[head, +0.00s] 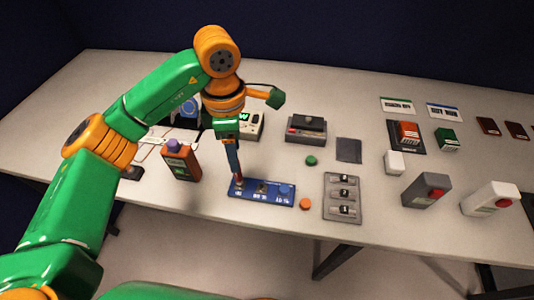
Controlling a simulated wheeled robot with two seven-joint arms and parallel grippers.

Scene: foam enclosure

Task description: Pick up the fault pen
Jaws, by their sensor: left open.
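A long blue holder board (265,198) with white markings lies near the table's front edge. My left gripper (238,177) points down over the board's left end, with its fingers close to it. It is open. A small reddish thing (239,183) shows at its fingertips on the board; it may be the fault pen, but it is too small and too covered to tell. A small dark and tan thing (261,188) sits mid-board, and a blue round piece (285,190) sits at the right end. My right gripper is not in view.
An orange bottle (181,161) with a purple top stands left of the gripper. An orange puck (305,204) and a grey tray (343,198) are right of the board. A green puck (311,160) and a dark device (306,130) lie behind. Grey boxes (426,190) stand further right.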

